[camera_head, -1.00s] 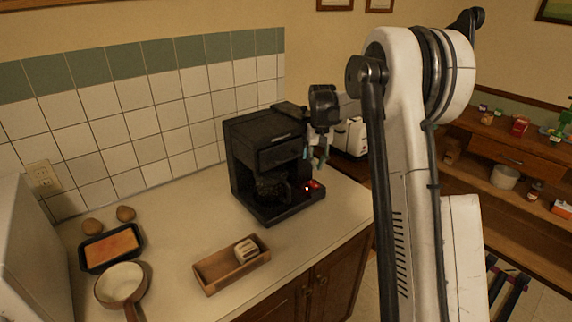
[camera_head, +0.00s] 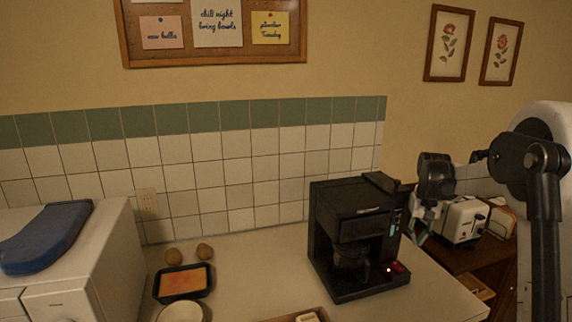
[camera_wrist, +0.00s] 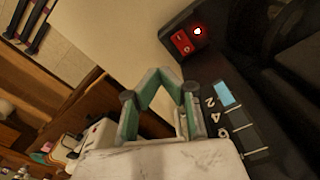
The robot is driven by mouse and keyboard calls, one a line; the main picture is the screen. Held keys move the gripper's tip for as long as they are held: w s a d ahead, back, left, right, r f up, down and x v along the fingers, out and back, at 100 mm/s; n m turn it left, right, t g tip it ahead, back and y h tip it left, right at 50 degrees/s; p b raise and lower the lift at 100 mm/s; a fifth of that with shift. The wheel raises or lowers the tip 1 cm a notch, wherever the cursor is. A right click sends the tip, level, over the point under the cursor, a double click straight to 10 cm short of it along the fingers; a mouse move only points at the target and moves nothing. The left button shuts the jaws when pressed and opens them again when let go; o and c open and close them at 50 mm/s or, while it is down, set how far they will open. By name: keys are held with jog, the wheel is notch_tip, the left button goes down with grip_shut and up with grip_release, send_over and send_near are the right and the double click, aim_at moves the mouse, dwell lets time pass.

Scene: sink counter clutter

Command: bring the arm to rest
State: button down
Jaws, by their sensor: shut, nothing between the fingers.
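My gripper (camera_head: 421,226) hangs beside the right side of the black coffee maker (camera_head: 345,213) in the head view. In the wrist view the green-grey fingers of my gripper (camera_wrist: 158,78) meet at their tips, with nothing between them. A glass carafe (camera_head: 350,259) stands in the coffee maker. I cannot tell if my gripper touches the machine.
A white toaster (camera_head: 464,222) stands behind my gripper. A blue object (camera_head: 45,238) lies on a white appliance (camera_head: 95,245) at left.

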jog(key=s+a+r+n+t+b, duration=0.1)
jog(key=s+a+r+t, duration=0.1)
jog(key=s+a+r, duration=0.5)
jog(key=s+a+r+t+b, duration=0.1)
jog(key=s+a+r+b, duration=0.3)
jog(key=s, duration=0.6)
jog(key=s+a+f+t, duration=0.1)
jog(key=s+a+f, duration=0.2)
jog(key=s, duration=0.3)
jog(key=s+a+f+n+t, duration=0.1)
jog(key=s+a+f, duration=0.1)
jog(key=s, duration=0.5)
jog(key=s+a+f+t, duration=0.1)
jog(key=s+a+f, duration=0.2)
jog(key=s, duration=0.4)
jog(key=shift+s+a+f+t, duration=0.15)
jog(key=shift+a+f+t, duration=0.15)
jog(key=shift+a+t, duration=0.15)
